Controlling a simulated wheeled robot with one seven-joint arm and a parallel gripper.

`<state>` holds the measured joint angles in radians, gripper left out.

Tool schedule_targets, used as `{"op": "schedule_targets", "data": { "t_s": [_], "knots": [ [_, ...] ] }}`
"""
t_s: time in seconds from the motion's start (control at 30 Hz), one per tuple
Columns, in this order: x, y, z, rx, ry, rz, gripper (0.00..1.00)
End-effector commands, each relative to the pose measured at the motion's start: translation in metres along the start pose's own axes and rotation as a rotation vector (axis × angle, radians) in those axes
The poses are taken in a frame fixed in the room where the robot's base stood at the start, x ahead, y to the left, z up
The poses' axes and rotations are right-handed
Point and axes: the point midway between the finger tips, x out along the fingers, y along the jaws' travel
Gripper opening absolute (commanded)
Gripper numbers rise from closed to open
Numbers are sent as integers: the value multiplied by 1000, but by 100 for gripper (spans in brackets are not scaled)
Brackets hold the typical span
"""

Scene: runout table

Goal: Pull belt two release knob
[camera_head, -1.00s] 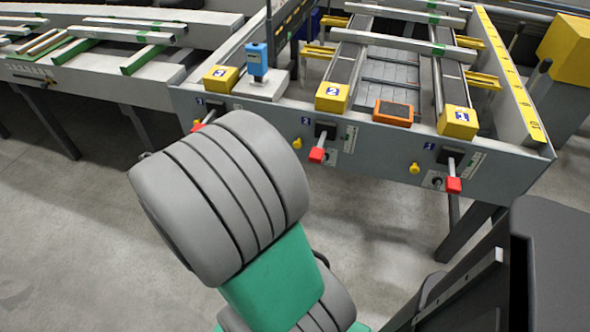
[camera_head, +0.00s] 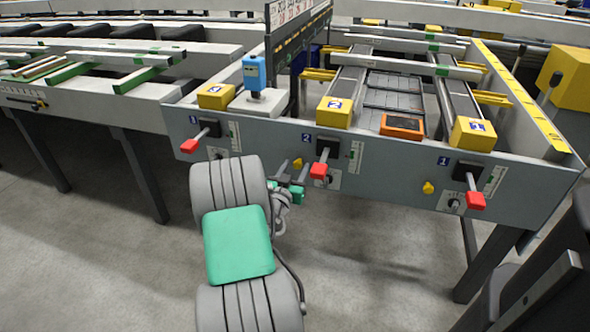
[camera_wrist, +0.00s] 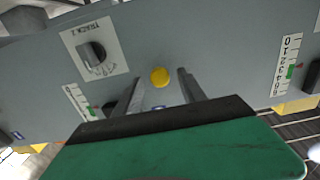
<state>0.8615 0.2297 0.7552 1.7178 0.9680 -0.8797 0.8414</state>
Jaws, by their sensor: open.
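The belt two release knob is the small yellow knob (camera_head: 297,163) under the "2" label on the grey front panel. In the wrist view the yellow knob (camera_wrist: 160,77) shows between my two fingertips, in an upside-down picture. My gripper (camera_head: 289,187) is open in front of the panel, just below and beside the knob in the head view. The fingers (camera_wrist: 161,73) point at the panel on either side of the knob. I cannot tell whether they touch it or how much depth is left. The gripper looks empty.
A red-tipped lever (camera_head: 318,170) sticks out just right of the knob, above a dial (camera_head: 328,178). Other red levers stand at station 3 (camera_head: 190,146) and station 1 (camera_head: 475,200). Another yellow knob (camera_head: 428,187) sits under the "1" label. The floor before the panel is clear.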

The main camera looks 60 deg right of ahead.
Motion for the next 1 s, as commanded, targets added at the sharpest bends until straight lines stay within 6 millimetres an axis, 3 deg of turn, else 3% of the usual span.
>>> {"op": "schedule_targets", "data": {
  "t_s": [0.2,0.8,1.0],
  "knots": [
    [1,0,0,0,0,0,48],
    [0,0,0,0,0,0,0],
    [0,0,0,0,0,0,0]
  ]
}}
